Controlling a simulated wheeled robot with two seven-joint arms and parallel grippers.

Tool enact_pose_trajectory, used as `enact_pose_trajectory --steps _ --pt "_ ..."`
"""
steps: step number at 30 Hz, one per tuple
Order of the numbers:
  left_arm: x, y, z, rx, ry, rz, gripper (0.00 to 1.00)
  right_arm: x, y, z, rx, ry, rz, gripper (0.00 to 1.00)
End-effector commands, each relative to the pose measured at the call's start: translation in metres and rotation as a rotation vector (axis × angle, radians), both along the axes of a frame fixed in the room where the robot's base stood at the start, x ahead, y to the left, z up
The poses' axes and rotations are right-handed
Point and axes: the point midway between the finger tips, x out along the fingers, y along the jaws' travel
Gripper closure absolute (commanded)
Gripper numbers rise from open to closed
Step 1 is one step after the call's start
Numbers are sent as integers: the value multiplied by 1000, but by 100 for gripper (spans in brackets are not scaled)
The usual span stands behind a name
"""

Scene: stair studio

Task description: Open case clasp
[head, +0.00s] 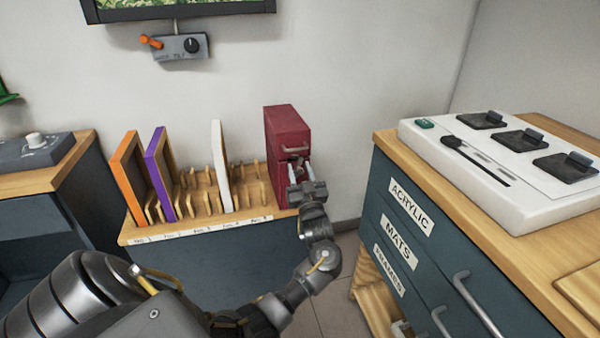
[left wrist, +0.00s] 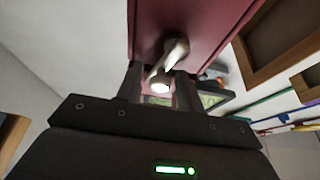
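A dark red case (head: 288,140) stands upright at the right end of the slotted wooden rack, with a pale handle (head: 296,149) on its front. My left gripper (head: 299,174) is at the lower front of the case, its fingers apart. In the left wrist view the red case (left wrist: 190,18) fills the top, and a metal clasp (left wrist: 170,62) sticks out from it. The fingers of my left gripper (left wrist: 160,85) stand on either side of the clasp; a gap seems to show beside it. In the head view the gripper mostly hides the clasp. My right gripper is not in view.
The wooden rack (head: 197,232) holds orange (head: 128,178), purple (head: 160,172) and white (head: 221,165) panels left of the case. A drawer cabinet (head: 425,235) with a white device (head: 510,165) on top stands at the right. Floor shows between rack and cabinet.

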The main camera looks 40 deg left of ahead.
Motion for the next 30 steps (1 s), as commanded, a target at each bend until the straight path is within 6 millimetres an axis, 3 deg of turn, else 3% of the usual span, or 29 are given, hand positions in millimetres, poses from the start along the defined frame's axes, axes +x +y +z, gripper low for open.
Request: enact_pose_trajectory --steps 2,10,30 --pt "0 0 0 0 0 0 64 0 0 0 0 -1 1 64" --pt "0 0 0 0 0 -1 99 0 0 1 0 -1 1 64" --pt "2 -3 1 5 6 -8 100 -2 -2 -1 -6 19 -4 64"
